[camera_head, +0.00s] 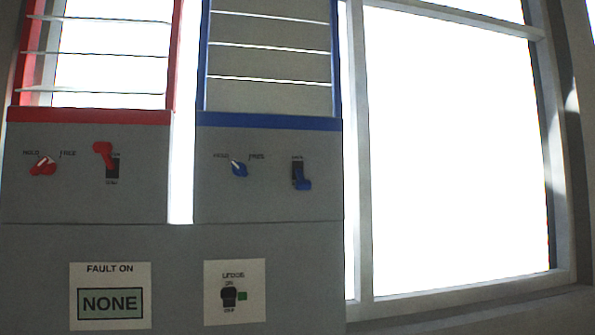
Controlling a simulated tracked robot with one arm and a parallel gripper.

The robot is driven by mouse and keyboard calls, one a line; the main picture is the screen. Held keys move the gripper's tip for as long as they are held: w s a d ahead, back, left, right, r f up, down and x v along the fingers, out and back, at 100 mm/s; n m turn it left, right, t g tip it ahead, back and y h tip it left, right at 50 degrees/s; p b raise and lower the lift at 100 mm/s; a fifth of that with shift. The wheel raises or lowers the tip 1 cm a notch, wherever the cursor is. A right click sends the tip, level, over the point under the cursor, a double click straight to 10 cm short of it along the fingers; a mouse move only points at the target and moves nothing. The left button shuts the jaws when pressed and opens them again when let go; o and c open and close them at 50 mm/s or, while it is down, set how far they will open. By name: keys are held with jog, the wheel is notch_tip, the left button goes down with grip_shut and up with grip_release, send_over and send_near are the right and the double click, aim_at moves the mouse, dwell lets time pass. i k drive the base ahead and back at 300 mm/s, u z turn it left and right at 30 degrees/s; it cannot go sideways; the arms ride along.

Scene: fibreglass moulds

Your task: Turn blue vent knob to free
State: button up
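The blue vent knob (240,170) sits on the grey panel under the blue-framed vent, at the middle left of the head view. Small labels HOLD and FREE stand above it to the left and right. Its pale pointer mark leans up and left, toward the HOLD side. A blue lever (302,179) to its right is in its low position. The blue vent frame (270,122) stands above, with thin horizontal bars over a grey backing. My gripper is not in view.
To the left, a similar panel with a red frame (90,116) has a red knob (43,167) and a raised red lever (103,152). A bright window (455,160) fills the right.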

aim_at(239, 169)
jog(key=z, duration=0.05)
jog(key=i, duration=1.5)
jog(key=u, duration=0.5)
